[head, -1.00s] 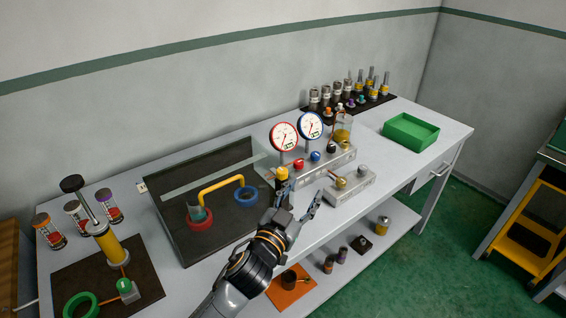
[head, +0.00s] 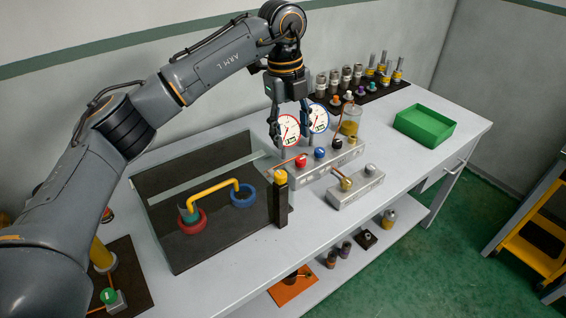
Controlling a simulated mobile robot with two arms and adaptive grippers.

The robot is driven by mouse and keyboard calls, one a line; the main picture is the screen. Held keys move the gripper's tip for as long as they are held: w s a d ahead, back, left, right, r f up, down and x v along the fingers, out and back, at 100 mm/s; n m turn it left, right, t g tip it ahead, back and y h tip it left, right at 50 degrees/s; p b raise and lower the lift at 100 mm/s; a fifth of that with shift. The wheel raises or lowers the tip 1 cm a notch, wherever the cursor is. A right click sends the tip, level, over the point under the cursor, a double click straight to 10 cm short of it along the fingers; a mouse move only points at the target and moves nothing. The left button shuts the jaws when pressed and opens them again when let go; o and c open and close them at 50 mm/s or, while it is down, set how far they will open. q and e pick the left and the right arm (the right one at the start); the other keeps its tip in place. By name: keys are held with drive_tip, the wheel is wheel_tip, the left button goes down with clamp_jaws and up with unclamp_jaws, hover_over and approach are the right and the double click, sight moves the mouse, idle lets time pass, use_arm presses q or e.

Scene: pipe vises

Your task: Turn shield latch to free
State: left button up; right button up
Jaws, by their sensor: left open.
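A yellow-topped knob (head: 281,177) stands on a dark post at the right end of the dark tray (head: 215,246); it looks like the shield latch. A thin orange bar shows just behind it; I cannot tell whether it belongs to it. The clear shield (head: 205,180) with a pale edge spans the tray. A yellow bent pipe (head: 213,191) joins a red ring (head: 192,224) and a blue ring (head: 243,197) in the tray. My left gripper (head: 291,138) is open, fingers down, in front of the gauges, above and behind the knob, apart from it. My right gripper is not in view.
Two gauges, red (head: 288,131) and blue (head: 319,118), stand on a metal manifold (head: 325,161) with coloured knobs. A smaller metal block (head: 355,188) lies before it. A green bin (head: 424,126) is at the right.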

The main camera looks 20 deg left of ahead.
sight(280, 174)
use_arm(q)
drive_tip(key=shift+n+y, duration=0.4)
drive_tip(key=shift+y, duration=0.1)
drive_tip(key=f+p, duration=0.1)
drive_tip(key=f, duration=0.2)
drive_tip(key=a+f+p, duration=0.1)
drive_tip(key=f+p, duration=0.1)
drive_tip(key=f, duration=0.2)
drive_tip(key=a+f+p, duration=0.1)
drive_tip(key=f, duration=0.3)
drive_tip(key=shift+a+f, duration=0.1)
drive_tip(key=shift+a, duration=0.15)
drive_tip(key=shift+f+p, duration=0.35)
drive_tip(key=shift+f, duration=0.15)
drive_tip(key=shift+c, duration=0.2)
clamp_jaws()
